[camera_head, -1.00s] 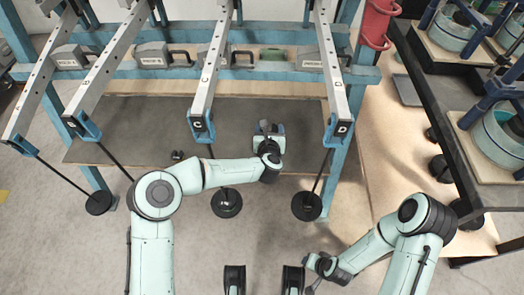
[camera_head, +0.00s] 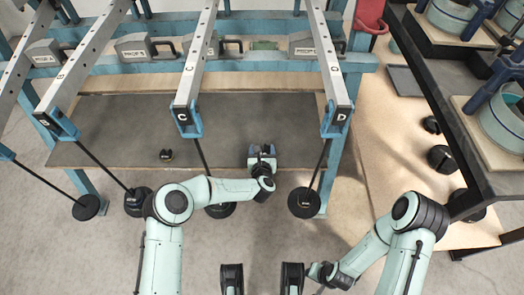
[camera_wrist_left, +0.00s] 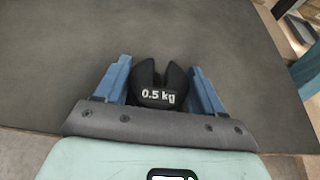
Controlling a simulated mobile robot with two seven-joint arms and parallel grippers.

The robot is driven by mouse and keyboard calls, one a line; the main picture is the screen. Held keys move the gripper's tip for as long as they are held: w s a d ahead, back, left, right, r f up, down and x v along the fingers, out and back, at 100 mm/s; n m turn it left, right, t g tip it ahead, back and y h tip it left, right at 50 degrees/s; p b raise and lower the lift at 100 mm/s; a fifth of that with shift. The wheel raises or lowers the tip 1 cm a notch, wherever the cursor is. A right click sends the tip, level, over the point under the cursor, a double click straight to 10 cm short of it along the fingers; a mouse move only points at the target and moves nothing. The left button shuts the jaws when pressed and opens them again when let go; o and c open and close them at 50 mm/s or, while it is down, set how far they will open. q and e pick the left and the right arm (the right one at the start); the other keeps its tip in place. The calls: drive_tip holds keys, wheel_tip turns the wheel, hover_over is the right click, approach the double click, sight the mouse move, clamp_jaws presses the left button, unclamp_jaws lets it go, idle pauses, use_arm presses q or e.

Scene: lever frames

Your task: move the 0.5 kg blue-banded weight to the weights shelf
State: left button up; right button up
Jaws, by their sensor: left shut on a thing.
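The 0.5 kg weight (camera_wrist_left: 160,88) is a black slotted disc labelled "0.5 kg" in the left wrist view. No blue band shows on its visible face. My left gripper (camera_wrist_left: 162,82) is shut on it, with a blue finger on each side. In the head view my left gripper (camera_head: 262,152) is over the front edge of a dark grey shelf (camera_head: 220,125), and the weight is largely hidden there. I cannot tell which surface is the weights shelf. My right gripper (camera_head: 320,272) is low at the bottom centre, its fingers unclear.
Hanging discs, including one under lever D (camera_head: 304,203), flank my left arm. Several dark weights, one here (camera_head: 440,158), lie on the wooden surface at right, beneath a dark bench (camera_head: 450,110).

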use_arm(q)
drive_tip(key=shift+r, duration=0.2)
drive_tip(key=shift+f, duration=0.2)
drive_tip(key=o, duration=1.2)
drive_tip(key=shift+o, duration=0.2)
